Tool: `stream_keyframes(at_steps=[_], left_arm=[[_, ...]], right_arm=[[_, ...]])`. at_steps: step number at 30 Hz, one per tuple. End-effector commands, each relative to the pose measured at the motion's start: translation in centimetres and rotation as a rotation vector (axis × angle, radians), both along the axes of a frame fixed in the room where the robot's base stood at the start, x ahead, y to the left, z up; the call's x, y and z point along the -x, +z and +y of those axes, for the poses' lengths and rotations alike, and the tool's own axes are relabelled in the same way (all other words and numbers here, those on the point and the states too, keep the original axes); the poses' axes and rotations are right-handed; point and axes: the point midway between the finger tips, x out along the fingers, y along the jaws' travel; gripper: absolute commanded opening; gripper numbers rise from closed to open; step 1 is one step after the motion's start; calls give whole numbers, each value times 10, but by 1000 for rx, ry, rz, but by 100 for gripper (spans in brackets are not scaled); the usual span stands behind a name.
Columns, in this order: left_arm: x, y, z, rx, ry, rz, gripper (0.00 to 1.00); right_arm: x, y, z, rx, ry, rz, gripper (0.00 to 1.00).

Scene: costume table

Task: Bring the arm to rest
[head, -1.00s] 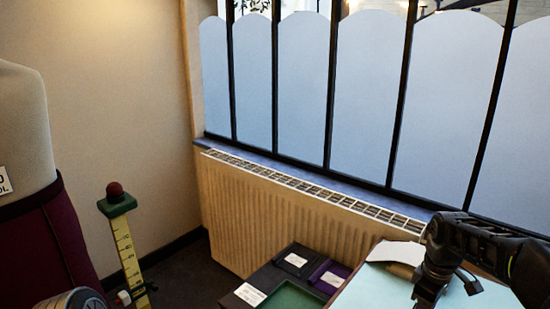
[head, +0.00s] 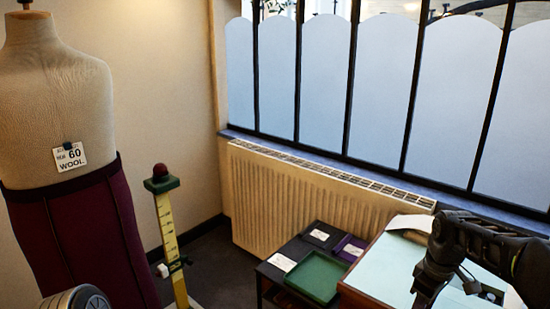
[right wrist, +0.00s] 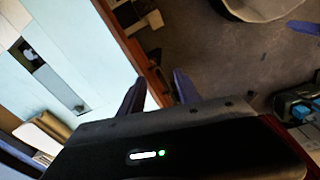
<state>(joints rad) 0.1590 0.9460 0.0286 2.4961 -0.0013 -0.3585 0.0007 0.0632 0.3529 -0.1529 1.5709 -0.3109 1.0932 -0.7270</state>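My right arm (head: 482,250) comes in from the right edge in the head view, bent, with its wrist hanging down over the pale blue table top (head: 390,258). The fingertips are cut off or hidden there. In the right wrist view, my right gripper (right wrist: 158,90) shows two dark fingers standing apart with nothing between them. They point past the brown table edge (right wrist: 137,50), above the grey floor. My left gripper is not in view.
A dress form (head: 60,100) with a maroon skirt stands at the left, a yellow measuring stand (head: 168,235) beside it. A low dark table with a green tray (head: 318,278) and small boxes stands before the radiator (head: 290,200). Floor shows between stand and radiator.

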Motion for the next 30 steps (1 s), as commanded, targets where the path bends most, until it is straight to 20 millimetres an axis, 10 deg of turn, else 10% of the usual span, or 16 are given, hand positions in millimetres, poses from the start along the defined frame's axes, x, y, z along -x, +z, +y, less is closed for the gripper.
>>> stream_keyframes(at_steps=[11, 18, 23, 30], left_arm=[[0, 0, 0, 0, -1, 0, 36], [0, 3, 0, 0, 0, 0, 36], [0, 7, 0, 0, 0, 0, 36], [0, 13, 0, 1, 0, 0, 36]], right_arm=[[-41, -34, 33, -87, -184, -200, 40], [-38, -117, 104, -244, -376, -269, 40], [19, -201, 173, -374, -576, -228, 40], [166, -280, 245, -433, -775, -38, 40]])
